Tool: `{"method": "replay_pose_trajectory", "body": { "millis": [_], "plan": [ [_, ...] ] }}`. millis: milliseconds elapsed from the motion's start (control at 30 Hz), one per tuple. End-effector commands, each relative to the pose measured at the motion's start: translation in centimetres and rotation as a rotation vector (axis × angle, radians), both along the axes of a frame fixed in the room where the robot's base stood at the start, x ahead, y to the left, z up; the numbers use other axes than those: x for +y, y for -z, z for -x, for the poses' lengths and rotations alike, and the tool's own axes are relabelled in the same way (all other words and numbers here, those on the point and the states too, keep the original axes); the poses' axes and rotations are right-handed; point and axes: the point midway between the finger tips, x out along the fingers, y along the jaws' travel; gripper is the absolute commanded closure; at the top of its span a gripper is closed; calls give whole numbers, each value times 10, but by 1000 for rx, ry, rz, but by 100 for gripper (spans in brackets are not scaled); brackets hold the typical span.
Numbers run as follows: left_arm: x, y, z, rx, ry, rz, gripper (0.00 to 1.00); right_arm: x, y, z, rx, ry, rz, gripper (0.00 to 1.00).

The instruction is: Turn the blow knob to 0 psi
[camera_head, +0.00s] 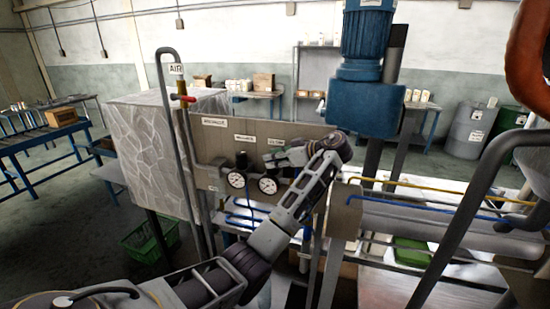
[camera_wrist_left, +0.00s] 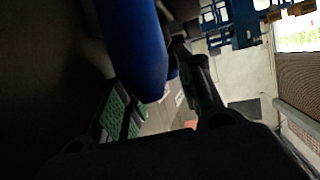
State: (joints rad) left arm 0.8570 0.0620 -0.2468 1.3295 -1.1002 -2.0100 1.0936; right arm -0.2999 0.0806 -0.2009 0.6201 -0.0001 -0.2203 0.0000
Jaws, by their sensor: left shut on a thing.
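The grey control panel (camera_head: 215,150) carries two white-faced gauges, a left one (camera_head: 236,180) and a right one (camera_head: 267,185). A black knob (camera_head: 241,159) sits above the left gauge. My left gripper (camera_head: 277,159) is at the panel above the right gauge, shut on the knob there. The gripper covers this knob, so its pointer and setting are hidden. The small labels above the knobs are too blurred to read. In the left wrist view, dark gripper parts show beside a large blue rounded thing (camera_wrist_left: 135,45). My right gripper is not in view.
A red-handled valve (camera_head: 183,98) on a grey pipe stands left of the panel. A blue motor (camera_head: 366,70) rises to the right. Blue and yellow lines run right of my arm. A green crate (camera_head: 150,240) is on the floor at lower left.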

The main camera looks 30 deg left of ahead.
Motion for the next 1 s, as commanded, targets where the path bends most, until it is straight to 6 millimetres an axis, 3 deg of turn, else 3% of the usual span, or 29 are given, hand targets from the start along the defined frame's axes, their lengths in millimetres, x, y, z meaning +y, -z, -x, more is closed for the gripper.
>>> {"method": "replay_pose_trajectory", "body": {
  "millis": [833,867,1000],
  "plan": [
    [0,2,-1,1,-100,2,88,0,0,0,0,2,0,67],
    [0,2,-1,1,-100,2,63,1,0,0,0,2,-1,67],
    [0,1,-1,1,-99,2,45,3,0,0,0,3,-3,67]
  ]
}}
